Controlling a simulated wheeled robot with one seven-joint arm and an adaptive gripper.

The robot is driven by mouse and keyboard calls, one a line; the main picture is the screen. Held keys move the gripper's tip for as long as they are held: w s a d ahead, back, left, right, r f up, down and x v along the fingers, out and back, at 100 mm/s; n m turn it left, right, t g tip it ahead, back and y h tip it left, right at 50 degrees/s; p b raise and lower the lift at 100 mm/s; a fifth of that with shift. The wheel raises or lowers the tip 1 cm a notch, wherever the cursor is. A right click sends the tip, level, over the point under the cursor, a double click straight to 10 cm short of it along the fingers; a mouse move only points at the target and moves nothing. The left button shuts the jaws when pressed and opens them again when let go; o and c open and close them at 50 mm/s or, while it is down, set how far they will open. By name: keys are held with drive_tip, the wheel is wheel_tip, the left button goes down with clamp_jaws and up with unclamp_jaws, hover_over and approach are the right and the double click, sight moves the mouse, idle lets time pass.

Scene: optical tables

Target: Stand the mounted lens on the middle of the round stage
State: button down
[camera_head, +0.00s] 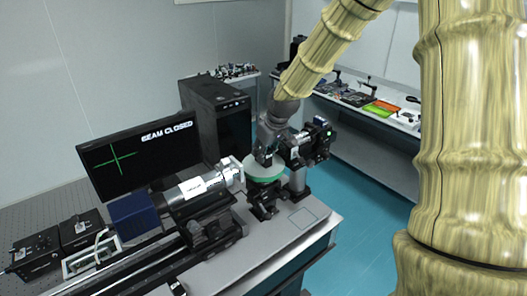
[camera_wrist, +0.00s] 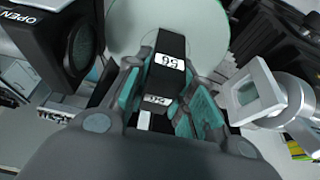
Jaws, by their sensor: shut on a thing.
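The round stage (camera_head: 262,176) has a pale top and a green rim, and sits near the right end of the optical table. Its pale disc (camera_wrist: 211,18) also shows at the top of the wrist view. My gripper (camera_head: 265,156) is above the stage, pointing down. In the wrist view my gripper (camera_wrist: 165,95) is shut on a black block-like piece with white labels, one reading "56", which I take to be the mounted lens (camera_wrist: 168,48). Its glass is not visible. The piece overlaps the stage disc in view; I cannot tell whether it touches it.
A white-and-silver barrel (camera_head: 198,187) lies left of the stage. A black device (camera_head: 318,140) stands close on its right. Behind are a monitor (camera_head: 140,160) reading "BEAM CLOSED" and a black computer case (camera_head: 215,115). Room beside the stage is tight.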

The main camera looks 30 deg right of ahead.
drive_tip(key=shift+f, duration=0.1)
drive_tip(key=c, duration=1.2)
unclamp_jaws()
drive_tip(key=b+v, duration=0.1)
drive_tip(key=v, duration=1.1)
drive_tip(key=shift+b, duration=0.35)
drive_tip(key=shift+w, duration=0.1)
